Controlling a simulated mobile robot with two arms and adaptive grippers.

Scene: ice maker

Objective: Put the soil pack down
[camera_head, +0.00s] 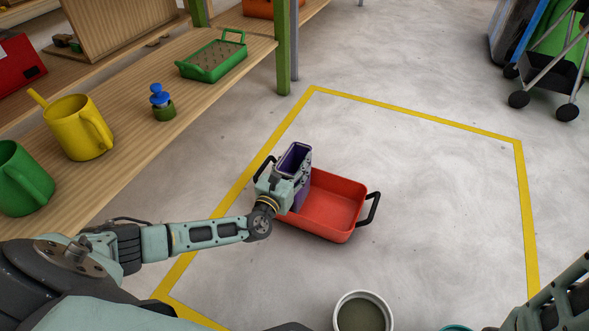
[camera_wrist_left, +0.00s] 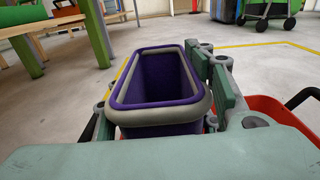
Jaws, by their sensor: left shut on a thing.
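A purple open-topped container (camera_head: 294,158) with a grey rim is the likely soil pack; no soil shows inside. My left gripper (camera_head: 283,180) is shut on it, and in the left wrist view the fingers (camera_wrist_left: 165,90) flank the purple container (camera_wrist_left: 160,78). It is roughly upright at the left end of a red tray (camera_head: 335,207) with black handles. Its lower part is partly hidden, so I cannot tell whether it touches the tray's bottom. The red tray's edge also shows in the left wrist view (camera_wrist_left: 285,115). My right gripper is out of view.
A wooden bench (camera_head: 120,165) at left bears a yellow watering can (camera_head: 75,128), a green can (camera_head: 22,182), a blue-topped bottle (camera_head: 162,103) and a green tray (camera_head: 214,60). A white pot (camera_head: 362,312) stands at the front.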

